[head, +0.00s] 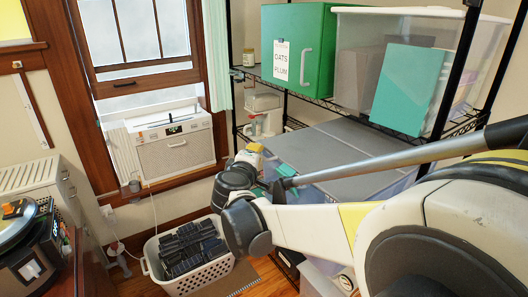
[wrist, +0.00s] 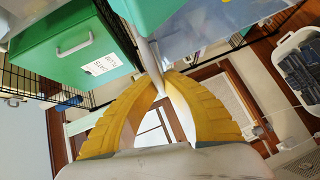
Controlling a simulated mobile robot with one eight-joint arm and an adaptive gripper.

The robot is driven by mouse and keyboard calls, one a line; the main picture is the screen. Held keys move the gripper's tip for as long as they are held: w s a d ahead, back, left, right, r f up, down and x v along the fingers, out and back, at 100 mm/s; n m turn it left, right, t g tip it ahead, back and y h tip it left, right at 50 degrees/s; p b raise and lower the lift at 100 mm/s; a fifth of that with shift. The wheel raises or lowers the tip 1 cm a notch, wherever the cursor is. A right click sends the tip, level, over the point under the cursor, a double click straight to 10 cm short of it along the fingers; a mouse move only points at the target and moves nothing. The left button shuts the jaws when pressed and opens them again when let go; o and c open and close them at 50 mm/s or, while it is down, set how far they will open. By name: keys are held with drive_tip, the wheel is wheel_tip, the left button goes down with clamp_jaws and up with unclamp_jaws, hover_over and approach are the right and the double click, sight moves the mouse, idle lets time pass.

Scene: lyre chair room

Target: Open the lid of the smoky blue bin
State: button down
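The smoky blue bin (head: 395,184) sits on the lower wire shelf. It is a see-through bluish box with a grey flat lid (head: 355,140) that looks closed. My arm covers much of its front. In the wrist view the bluish bin (wrist: 212,32) shows at the top, beyond my fingers. My gripper (wrist: 162,80) has two yellow fingers bowed toward each other, with the tips close together. A thin pale bar shows at the tips; I cannot tell whether they hold it. In the head view my gripper end lies at the bin's left front, partly hidden behind my own wrist.
A green box (head: 296,45) with a paper label and a clear bin (head: 450,35) stand on the shelf above. A white basket (head: 205,275) of dark items is on the floor. A window air conditioner (head: 175,142) is at the left. A black shelf post (head: 462,60) stands at the right.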

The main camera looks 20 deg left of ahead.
drive_tip(key=w+d+r+m+g+y+p, duration=0.2)
drive_tip(key=w+d+r+m+g+p, duration=0.15)
drive_tip(key=r+p, duration=0.65)
drive_tip(key=w+d+r+m+g+y+p, duration=0.1)
drive_tip(key=w+d+r+m+g+p, duration=0.2)
drive_tip(key=r+p, duration=0.65)
drive_tip(key=w+d+r+g+y+p, duration=0.1)
drive_tip(key=w+d+r+g+p, duration=0.1)
drive_tip(key=w+d+r, duration=0.4)
drive_tip(key=shift+w+d+y+p, duration=0.25)
drive_tip(key=shift+w+p, duration=0.5)
drive_tip(key=shift+w, duration=0.5)
drive_tip(key=shift+g, duration=0.25)
drive_tip(key=c, duration=1.5)
unclamp_jaws()
drive_tip(key=shift+c, duration=0.2)
drive_tip(key=shift+w, duration=0.15)
